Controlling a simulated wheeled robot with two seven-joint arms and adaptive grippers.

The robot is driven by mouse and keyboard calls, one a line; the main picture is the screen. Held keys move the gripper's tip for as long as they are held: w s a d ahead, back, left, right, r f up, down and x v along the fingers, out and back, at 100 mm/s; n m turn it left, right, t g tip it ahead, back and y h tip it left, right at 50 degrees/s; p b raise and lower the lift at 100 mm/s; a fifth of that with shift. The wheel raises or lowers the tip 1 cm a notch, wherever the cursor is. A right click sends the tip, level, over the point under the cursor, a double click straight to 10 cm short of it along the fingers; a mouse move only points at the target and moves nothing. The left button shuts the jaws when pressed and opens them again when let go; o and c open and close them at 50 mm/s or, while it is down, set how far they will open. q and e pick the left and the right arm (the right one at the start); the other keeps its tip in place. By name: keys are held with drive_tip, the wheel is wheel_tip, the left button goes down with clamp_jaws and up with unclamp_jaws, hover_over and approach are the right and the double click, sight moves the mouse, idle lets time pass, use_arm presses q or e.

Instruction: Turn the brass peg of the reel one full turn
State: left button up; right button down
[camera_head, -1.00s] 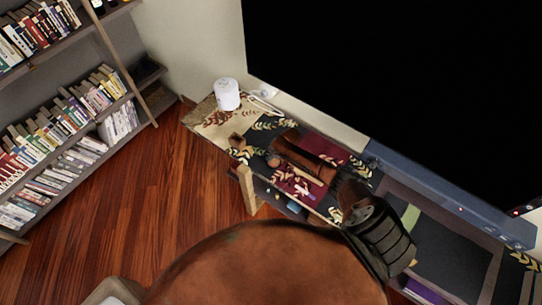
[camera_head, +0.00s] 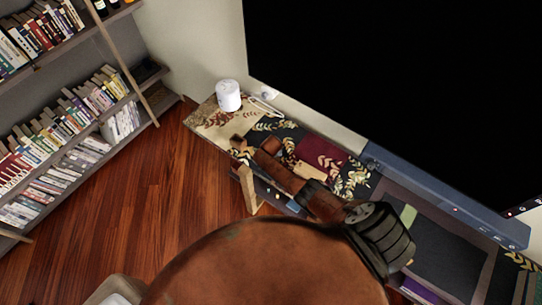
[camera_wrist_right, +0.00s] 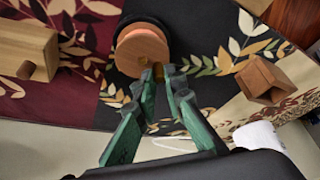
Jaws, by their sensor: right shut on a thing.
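In the right wrist view, the reel (camera_wrist_right: 142,48) is a round, light wooden disc with a dark rim, lying on a dark patterned cloth. The two green fingers of my right gripper (camera_wrist_right: 160,73) reach the disc's near edge and are shut on the brass peg (camera_wrist_right: 151,100), which shows only as a small yellowish piece between them. In the head view, my brown right arm reaches over the console; the reel and peg cannot be made out there. My left gripper is in neither view.
A white canister (camera_head: 228,96) stands at the console's far-left end. A large black screen (camera_head: 400,80) is behind the console. Bookshelves (camera_head: 65,125) stand left, with open wooden floor (camera_head: 165,180) between.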

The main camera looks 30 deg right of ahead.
drive_tip(key=m, duration=0.1)
drive_tip(key=m+h+b, duration=0.1)
drive_tip(key=m, duration=0.1)
drive_tip(key=shift+w+d+f, duration=0.1)
drive_tip(key=shift+w+f, duration=0.05)
drive_tip(key=shift+w, duration=0.05)
drive_tip(key=m+b, duration=0.1)
drive_tip(key=m+g+b, duration=0.1)
drive_tip(key=shift+w+d+m+h, duration=0.1)
drive_tip(key=shift+d+m+h, duration=0.2)
drive_tip(key=shift+h, duration=0.1)
drive_tip(key=m+b, duration=0.1)
drive_tip(key=m+g+b, duration=0.1)
drive_tip(key=m+b, duration=0.2)
drive_tip(key=shift+d+g+h, duration=0.3)
drive_tip(key=shift+d+m+g+b, duration=0.15)
drive_tip(key=shift+m+g+b, duration=0.25)
drive_tip(key=shift+m+b, duration=0.4)
drive_tip(key=shift+s, duration=0.2)
drive_tip(key=c, duration=2)
unclamp_jaws()
